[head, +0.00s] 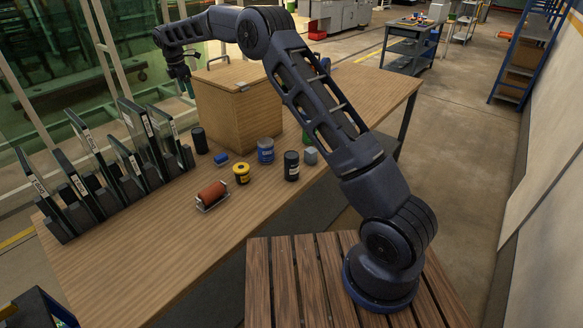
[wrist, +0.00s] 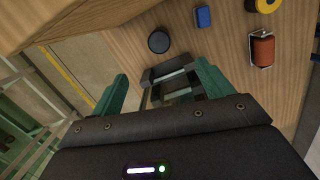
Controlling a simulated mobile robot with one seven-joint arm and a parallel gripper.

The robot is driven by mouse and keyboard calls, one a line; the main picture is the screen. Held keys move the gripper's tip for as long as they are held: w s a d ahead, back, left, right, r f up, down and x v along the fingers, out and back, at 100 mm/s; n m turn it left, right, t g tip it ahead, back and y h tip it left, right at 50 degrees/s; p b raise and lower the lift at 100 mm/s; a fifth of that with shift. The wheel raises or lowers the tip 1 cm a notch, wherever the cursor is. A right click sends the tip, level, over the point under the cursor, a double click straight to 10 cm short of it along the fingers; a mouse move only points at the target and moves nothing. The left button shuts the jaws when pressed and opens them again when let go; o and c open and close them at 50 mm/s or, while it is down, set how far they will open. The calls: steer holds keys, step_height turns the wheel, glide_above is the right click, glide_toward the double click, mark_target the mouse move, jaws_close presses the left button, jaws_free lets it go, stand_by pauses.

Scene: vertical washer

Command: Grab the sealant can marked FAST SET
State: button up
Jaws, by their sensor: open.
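Several cans stand on the wooden workbench (head: 130,262), and no FAST SET marking is legible at this size. One dark can (head: 199,140) is left of the wooden box; a round dark top (wrist: 159,41), apparently the same can, shows in the wrist view. A blue can (head: 265,150) and another dark can (head: 291,166) stand in front of the box. A green item (head: 305,137) is mostly hidden by my arm. My gripper (head: 187,86) is raised beside the box at its far left. In the wrist view its green fingers (wrist: 162,88) are apart and empty.
The wooden box (head: 238,112) is a large obstacle right beside my gripper. A rack of glass panels (head: 120,165) lines the left edge. A yellow roll (head: 241,173), red roller (head: 211,195), blue block (head: 221,158) and grey block (head: 310,156) lie around. The near bench is clear.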

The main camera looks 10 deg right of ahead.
step_height(320, 180, up, 8)
steer(key=s+d+r+m, duration=0.1)
steer(key=s+d+r, duration=0.1)
steer(key=d, duration=1.1)
steer(key=m+y, duration=0.1)
steer(key=m, duration=0.3)
glide_above(291, 155)
steer(key=w, duration=0.1)
step_height(291, 155, down, 3)
steer(key=shift+g, duration=0.4)
steer(key=f, duration=2.5)
steer(key=shift+d, duration=0.2)
steer(key=shift+s+a+f, duration=0.1)
steer(key=shift+s+f, duration=0.1)
steer(key=shift+f, duration=1)
steer(key=shift+s+a+f, duration=0.1)
steer(key=shift+s+f, duration=0.1)
steer(key=shift+f, duration=1)
steer(key=shift+d+f, duration=0.1)
steer(key=shift+f, duration=0.7)
